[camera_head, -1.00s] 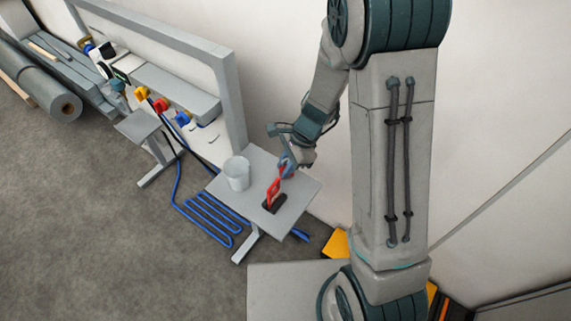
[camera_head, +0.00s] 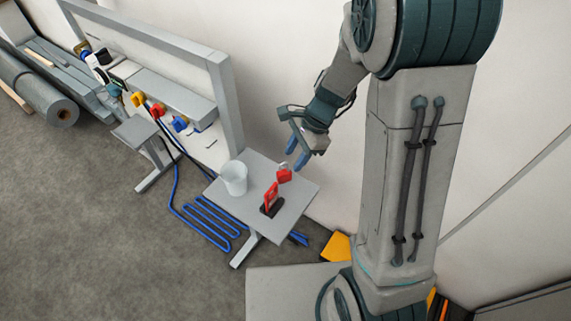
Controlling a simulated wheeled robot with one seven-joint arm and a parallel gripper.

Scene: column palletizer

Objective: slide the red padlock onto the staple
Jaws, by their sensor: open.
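The red padlock (camera_head: 284,176) shows at the upper end of a red upright piece (camera_head: 271,194), which stands in a dark base on the small grey table. A pale bit, perhaps its shackle, shows just above the padlock. The upright piece looks like the staple, but I cannot tell whether the shackle passes through it. My gripper (camera_head: 297,153) is open and empty, above and to the right of the padlock and apart from it. Its blue fingertips point down.
A white cup (camera_head: 234,178) stands at the left on the grey table (camera_head: 292,217). A grey frame (camera_head: 226,95) and the wall are behind. Blue hose (camera_head: 205,222) lies on the floor.

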